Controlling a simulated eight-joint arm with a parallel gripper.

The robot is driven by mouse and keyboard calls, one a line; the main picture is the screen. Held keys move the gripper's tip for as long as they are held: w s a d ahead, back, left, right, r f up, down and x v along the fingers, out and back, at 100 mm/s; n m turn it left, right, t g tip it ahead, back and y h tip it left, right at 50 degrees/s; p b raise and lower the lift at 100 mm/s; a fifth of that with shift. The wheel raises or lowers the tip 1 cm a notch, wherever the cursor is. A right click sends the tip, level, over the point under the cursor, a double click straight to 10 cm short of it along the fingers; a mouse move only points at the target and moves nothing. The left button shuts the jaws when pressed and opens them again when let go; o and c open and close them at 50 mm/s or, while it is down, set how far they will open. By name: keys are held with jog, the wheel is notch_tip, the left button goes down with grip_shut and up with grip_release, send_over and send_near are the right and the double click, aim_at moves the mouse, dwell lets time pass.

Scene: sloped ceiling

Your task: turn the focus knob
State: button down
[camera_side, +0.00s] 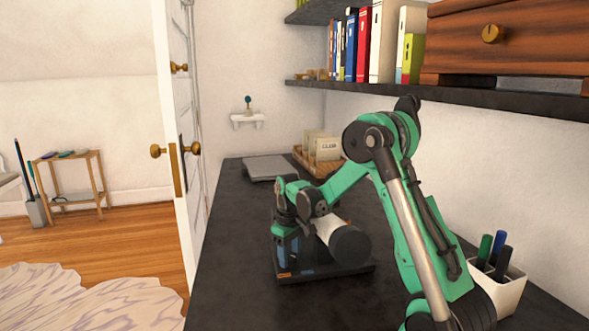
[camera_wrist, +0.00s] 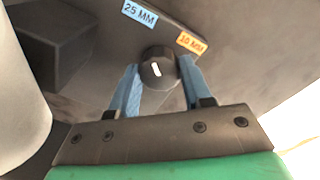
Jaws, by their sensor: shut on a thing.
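The focus knob (camera_wrist: 158,75) is a round black knob with a short white pointer line on its face. It sits on a dark panel (camera_wrist: 95,75) in the wrist view, near a blue "25 MM" label (camera_wrist: 140,13) and an orange "10 MM" label (camera_wrist: 191,42). The white line lies slantwise on the knob. My gripper (camera_wrist: 159,69) is shut on the knob, one blue finger on each side. In the side view, my gripper (camera_side: 287,243) reaches down to the dark device base (camera_side: 325,275); the knob is hidden there.
A pen cup (camera_side: 507,290) is at the right of the dark desk (camera_side: 235,270). A flat grey item (camera_side: 266,168) and a wooden card tray (camera_side: 313,164) lie farther back. A shelf (camera_side: 400,87) hangs above.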

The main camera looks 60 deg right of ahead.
aim_at(289, 256)
dwell(0.3)
jog(key=shift+c, duration=1.8)
grip_release()
jog(key=shift+r, duration=2.8)
jog(key=shift+a, duration=0.1)
jog(key=s+a+r+t, duration=0.1)
jog(key=a+t, duration=0.1)
jog(key=a, duration=0.4)
jog(key=s+a+r+n+t, duration=0.1)
jog(key=s+a+r+t, duration=0.1)
jog(key=a, duration=0.5)
jog(key=s+a+r+n+t, duration=0.1)
jog(key=a+r+t, duration=0.1)
jog(key=a, duration=0.5)
jog(key=shift+s+a+t, duration=0.15)
jog(key=shift+a+t, duration=0.1)
jog(key=shift+t, duration=0.25)
